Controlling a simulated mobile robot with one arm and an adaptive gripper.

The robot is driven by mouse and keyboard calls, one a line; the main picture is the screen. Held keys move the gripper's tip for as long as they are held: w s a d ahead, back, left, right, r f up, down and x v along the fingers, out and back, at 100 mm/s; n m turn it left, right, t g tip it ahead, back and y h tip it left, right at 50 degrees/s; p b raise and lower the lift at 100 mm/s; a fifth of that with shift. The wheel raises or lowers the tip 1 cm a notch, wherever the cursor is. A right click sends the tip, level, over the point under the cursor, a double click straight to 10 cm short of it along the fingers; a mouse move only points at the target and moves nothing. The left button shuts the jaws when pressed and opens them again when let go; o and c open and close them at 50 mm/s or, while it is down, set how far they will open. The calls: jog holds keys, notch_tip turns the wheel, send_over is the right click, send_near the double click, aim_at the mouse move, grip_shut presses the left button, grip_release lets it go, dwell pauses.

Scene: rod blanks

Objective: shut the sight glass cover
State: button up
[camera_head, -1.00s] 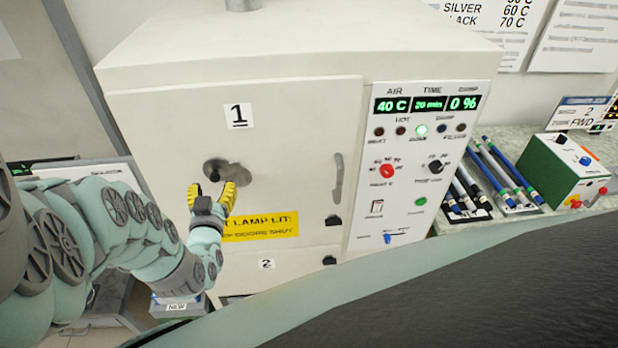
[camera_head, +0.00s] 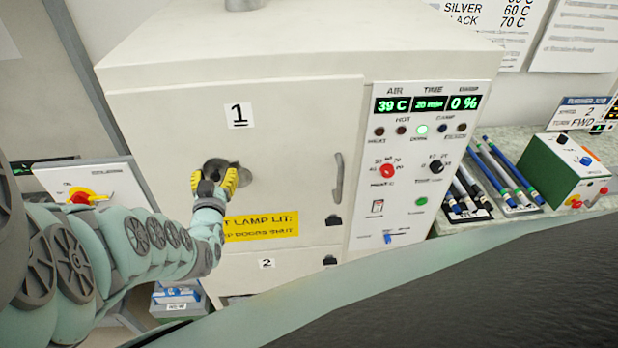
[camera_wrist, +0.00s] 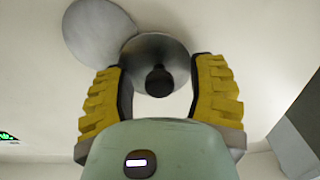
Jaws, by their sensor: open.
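The sight glass fitting on door 1 shows two overlapping round discs. In the wrist view, one is a metal disc (camera_wrist: 155,45) with a dark knob (camera_wrist: 159,82), and the other is a plain grey disc (camera_wrist: 97,28) offset to its upper left. In the head view the plain disc (camera_head: 244,175) peeks out right of my gripper. I cannot tell for sure which disc is the cover and which the glass. My gripper (camera_head: 216,178) is open at the fitting. Its yellow fingers (camera_wrist: 158,68) stand on both sides of the knob, with gaps to it.
The cream oven door (camera_head: 290,130) is closed, with a handle (camera_head: 339,178) on its right. A yellow warning label (camera_head: 262,226) sits below the fitting. A control panel (camera_head: 420,150) is to the right.

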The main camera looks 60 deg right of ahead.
jog(key=shift+o, duration=0.3)
grip_shut()
dwell(0.3)
